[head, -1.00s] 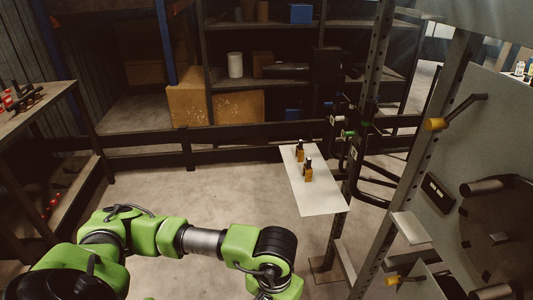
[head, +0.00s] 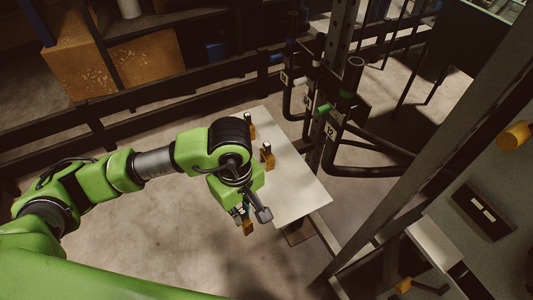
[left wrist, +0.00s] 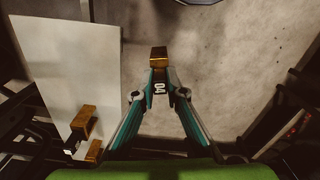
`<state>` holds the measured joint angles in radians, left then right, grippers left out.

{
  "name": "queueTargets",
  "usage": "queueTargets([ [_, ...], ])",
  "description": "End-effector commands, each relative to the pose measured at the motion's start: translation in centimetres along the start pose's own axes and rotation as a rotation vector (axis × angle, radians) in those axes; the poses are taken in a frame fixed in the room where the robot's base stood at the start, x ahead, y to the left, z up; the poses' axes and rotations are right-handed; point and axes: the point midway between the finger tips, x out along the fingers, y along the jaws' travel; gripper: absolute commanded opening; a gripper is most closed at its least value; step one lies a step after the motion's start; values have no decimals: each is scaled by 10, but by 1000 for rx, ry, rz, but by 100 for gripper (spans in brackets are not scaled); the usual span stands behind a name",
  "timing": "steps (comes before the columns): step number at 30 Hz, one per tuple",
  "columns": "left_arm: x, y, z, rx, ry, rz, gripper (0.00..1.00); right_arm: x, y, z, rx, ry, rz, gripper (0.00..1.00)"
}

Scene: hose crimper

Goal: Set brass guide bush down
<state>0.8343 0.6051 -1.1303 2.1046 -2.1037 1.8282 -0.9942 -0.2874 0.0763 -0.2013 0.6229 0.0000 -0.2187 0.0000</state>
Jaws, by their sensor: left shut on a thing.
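My left gripper (head: 252,214) is shut on a brass guide bush (head: 248,228) beside the near left edge of the white shelf plate (head: 292,205). In the left wrist view the brass-coloured end of the held bush (left wrist: 158,53) shows at the fingertips, above bare floor, with the plate (left wrist: 70,50) to the left. Two similar brass pieces with dark tops, a far one (head: 250,131) and a nearer one (head: 268,160), stand on the plate. My right gripper is not in view.
A dark upright post and black bent tubes with number tags (head: 330,130) stand right of the plate. A grey panel with an orange-ended handle (head: 515,135) is at far right. The plate's near part is clear. Black rails run behind it.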

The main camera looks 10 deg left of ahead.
Motion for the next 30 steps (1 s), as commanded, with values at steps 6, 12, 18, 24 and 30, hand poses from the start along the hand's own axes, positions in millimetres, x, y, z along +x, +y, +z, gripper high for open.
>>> queueTargets([
  [6,-19,38,20,-388,1,3,0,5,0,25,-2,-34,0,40],
  [12,-37,65,38,-721,1,4,0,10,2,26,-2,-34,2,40],
  [18,-60,93,62,-1106,1,5,0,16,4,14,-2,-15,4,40],
  [24,-88,116,91,-1523,0,6,0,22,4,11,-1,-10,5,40],
  [30,-114,133,122,-1939,1,5,0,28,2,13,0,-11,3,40],
])
